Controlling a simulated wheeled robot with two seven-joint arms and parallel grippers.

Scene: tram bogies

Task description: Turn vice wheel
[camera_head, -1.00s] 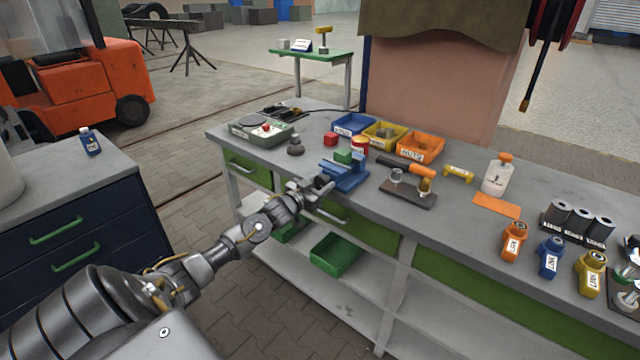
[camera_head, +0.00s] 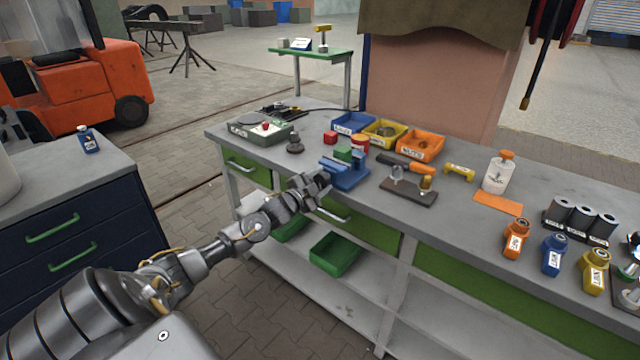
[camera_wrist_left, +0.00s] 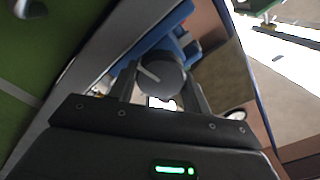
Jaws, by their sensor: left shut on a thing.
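The blue vice (camera_head: 346,172) stands at the front edge of the workbench, with a green block (camera_head: 343,154) at its top. My left gripper (camera_head: 319,184) is at the front side of the vice. In the left wrist view the dark round vice wheel (camera_wrist_left: 162,73) with a light line across it sits between the fingers of my left gripper (camera_wrist_left: 164,90), which is shut on it. The blue vice body (camera_wrist_left: 160,38) shows behind the wheel. In the head view the wheel is hidden by the gripper. My right gripper is not in view.
Behind the vice stand blue (camera_head: 352,124), yellow (camera_head: 385,133) and orange (camera_head: 420,145) bins. A red block (camera_head: 330,137) and a dark knobbed weight (camera_head: 295,144) are close by. A dark board (camera_head: 408,190) lies to the right. Green drawers and a lower shelf are below the bench.

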